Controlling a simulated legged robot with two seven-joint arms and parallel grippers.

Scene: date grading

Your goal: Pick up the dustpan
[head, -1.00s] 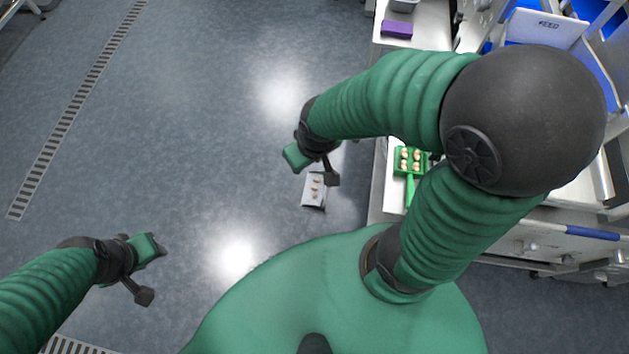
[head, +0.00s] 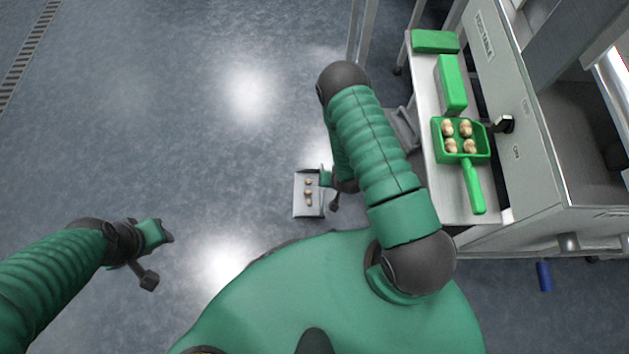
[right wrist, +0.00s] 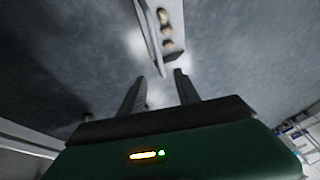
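A grey, shallow, dustpan-like tray (head: 300,211) holding a few small brown dates shows low in front of me in the head view. It also shows at the top of the right wrist view (right wrist: 147,35). My right gripper (head: 331,189) is open just right of it. In the right wrist view the two fingers (right wrist: 160,88) stand apart, and the tray's thin edge reaches down close to the gap between their tips; contact cannot be told. A green pan with a long handle (head: 473,188) holds several dates on the side shelf. My left gripper (head: 158,257) is open and empty.
The metal side shelf (head: 432,198) at the right also carries two green blocks (head: 435,42) (head: 452,84). A steel machine (head: 530,130) stands right of it. A blue cylinder (head: 544,276) shows below the machine. The floor (head: 150,120) at the left is clear.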

